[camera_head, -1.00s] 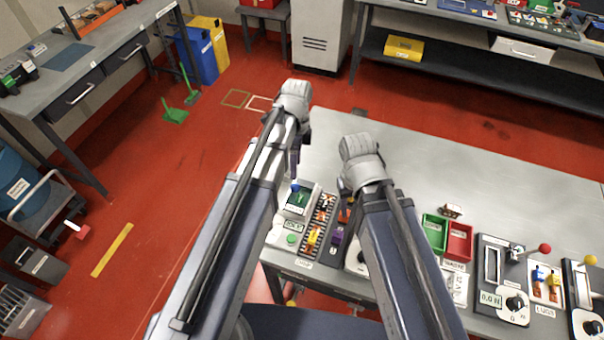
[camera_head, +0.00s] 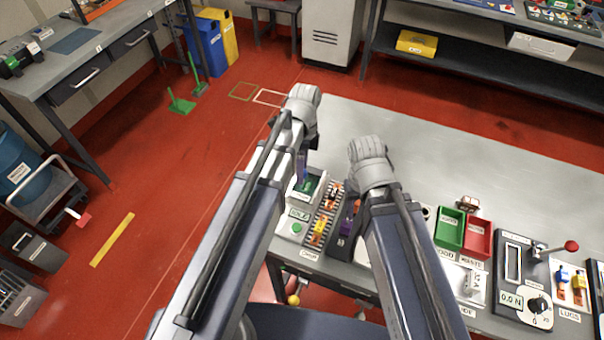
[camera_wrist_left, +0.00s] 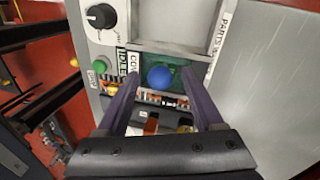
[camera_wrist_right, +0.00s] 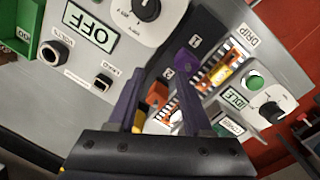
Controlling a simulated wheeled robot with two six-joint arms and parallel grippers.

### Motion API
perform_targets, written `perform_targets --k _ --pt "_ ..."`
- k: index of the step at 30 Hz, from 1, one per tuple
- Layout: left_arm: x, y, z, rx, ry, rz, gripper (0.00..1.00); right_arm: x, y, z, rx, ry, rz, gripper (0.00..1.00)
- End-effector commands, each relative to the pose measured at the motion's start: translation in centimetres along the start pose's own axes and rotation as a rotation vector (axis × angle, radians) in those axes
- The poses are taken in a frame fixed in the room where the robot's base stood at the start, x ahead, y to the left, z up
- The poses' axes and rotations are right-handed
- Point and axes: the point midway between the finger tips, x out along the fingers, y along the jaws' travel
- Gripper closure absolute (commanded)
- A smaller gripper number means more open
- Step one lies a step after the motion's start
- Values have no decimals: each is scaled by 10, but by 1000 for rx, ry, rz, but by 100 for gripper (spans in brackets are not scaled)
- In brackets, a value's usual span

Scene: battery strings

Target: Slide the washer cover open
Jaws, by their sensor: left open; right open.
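The washer (camera_head: 297,215) is a light grey unit on the near left of the bench. Its dark green cover (camera_wrist_left: 146,63) carries a round blue knob (camera_wrist_left: 160,78) and shows green in the head view (camera_head: 311,188). My left gripper (camera_wrist_left: 159,82) is open, its purple fingers to either side of the blue knob in the left wrist view; whether they touch it I cannot tell. In the head view the fingers hide the knob. My right gripper (camera_wrist_right: 158,66) is open and empty above the dark block and rack right of the washer.
A striped rack (camera_head: 325,215) with orange and yellow pieces sits beside the washer. Green (camera_head: 449,229) and red (camera_head: 478,239) bins and a lever device (camera_head: 513,262) stand further right. The far part of the grey bench (camera_head: 480,150) is clear.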

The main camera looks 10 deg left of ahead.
Motion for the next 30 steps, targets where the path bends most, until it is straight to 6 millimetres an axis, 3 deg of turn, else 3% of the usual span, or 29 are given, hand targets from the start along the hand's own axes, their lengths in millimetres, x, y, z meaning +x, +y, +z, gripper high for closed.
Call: perform_targets --k 8,26,30 --pt "2 0 0 0 0 0 31 2 0 0 0 0 0 50" --pt "2 0 0 0 0 0 98 2 0 0 0 0 0 50" --pt "2 0 0 0 0 0 100 2 0 0 0 0 0 50"
